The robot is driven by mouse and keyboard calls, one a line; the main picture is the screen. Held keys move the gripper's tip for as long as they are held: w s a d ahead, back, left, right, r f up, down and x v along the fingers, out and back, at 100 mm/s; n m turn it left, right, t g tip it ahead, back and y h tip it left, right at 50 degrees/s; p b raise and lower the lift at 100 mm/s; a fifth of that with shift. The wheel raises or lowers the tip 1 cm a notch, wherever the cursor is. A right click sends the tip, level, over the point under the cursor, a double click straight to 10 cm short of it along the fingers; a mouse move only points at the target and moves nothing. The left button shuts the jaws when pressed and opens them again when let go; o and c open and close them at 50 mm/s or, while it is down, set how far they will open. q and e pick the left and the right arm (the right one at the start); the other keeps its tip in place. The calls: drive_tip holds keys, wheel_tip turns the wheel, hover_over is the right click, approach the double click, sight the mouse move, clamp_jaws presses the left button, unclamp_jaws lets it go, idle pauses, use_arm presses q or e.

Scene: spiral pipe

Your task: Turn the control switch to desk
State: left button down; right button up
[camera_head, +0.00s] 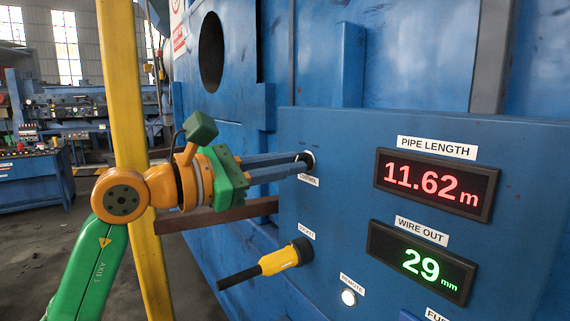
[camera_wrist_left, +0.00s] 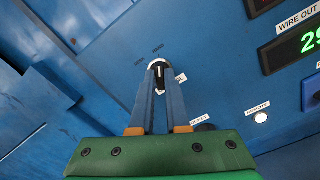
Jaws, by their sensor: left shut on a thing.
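The control switch (camera_head: 309,158) is a small round black knob with a light ring on the blue panel, above a white "CONTROL" label (camera_head: 308,180). In the left wrist view the switch (camera_wrist_left: 159,71) shows a white pointer line between the fingertips. My left gripper (camera_head: 298,160) reaches in from the left, with its two long blue fingers shut on the switch; it also shows in the left wrist view (camera_wrist_left: 159,78). My right gripper is not in view.
Below the switch, a yellow plug (camera_head: 280,260) with a black cable end sticks out of the panel. A red "11.62 m" display (camera_head: 436,184) and a green "29 mm" display (camera_head: 421,262) are at the right. A white round button (camera_head: 349,297) sits low. A yellow post (camera_head: 128,75) stands behind my arm.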

use_arm(q)
drive_tip(key=n+b, duration=0.1)
drive_tip(key=n, duration=1)
drive_tip(key=shift+w+a+r, duration=0.1)
drive_tip(key=shift+r, duration=0.05)
drive_tip(key=shift+n+b, duration=0.3)
drive_tip(key=shift+n, duration=0.2)
drive_tip(key=c, duration=0.9)
unclamp_jaws()
drive_tip(key=b+v, duration=0.3)
drive_tip(key=v, duration=0.4)
